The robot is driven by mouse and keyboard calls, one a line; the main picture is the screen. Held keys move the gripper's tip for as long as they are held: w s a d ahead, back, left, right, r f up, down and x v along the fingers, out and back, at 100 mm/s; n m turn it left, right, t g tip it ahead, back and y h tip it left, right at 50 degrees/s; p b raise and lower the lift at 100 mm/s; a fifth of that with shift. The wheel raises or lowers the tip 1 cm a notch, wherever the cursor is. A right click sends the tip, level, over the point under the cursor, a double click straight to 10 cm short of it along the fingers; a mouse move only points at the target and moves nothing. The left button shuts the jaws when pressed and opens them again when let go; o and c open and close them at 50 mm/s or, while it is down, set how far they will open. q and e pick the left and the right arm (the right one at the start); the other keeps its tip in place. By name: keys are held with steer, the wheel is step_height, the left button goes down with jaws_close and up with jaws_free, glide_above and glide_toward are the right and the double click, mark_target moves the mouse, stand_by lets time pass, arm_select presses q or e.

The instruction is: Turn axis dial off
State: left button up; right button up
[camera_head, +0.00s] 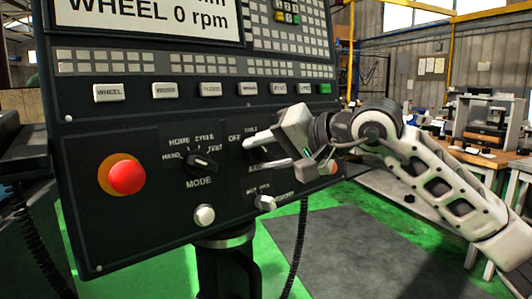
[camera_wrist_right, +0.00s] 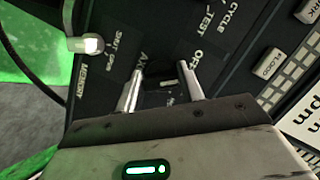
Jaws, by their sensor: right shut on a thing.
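The axis dial (camera_wrist_right: 168,83) is a small dark knob with a pale mark, on the black control panel (camera_head: 130,235). An OFF label (camera_head: 235,138) is printed at its upper left in the head view. My right gripper (camera_head: 250,155) reaches the panel from the right, its two silver fingers on either side of the dial. In the wrist view the right gripper (camera_wrist_right: 160,75) has the dial between its fingers, shut on it. The fingers and gripper body hide most of the dial in the head view, so its setting is unclear. My left gripper is out of view.
Left of the gripper are the black MODE dial (camera_head: 203,162), a round silver button (camera_head: 204,215) and a red emergency button (camera_head: 127,177). A silver knob (camera_head: 265,202) sits just below the gripper. A row of labelled keys (camera_head: 164,90) runs above.

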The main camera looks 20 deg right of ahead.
stand_by(0.6)
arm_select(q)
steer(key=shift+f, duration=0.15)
arm_select(e)
steer(key=o, duration=1)
arm_select(q)
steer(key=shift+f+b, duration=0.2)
steer(key=shift+b, duration=0.9)
arm_select(e)
steer(key=v, duration=1.6)
steer(key=shift+r, duration=0.2)
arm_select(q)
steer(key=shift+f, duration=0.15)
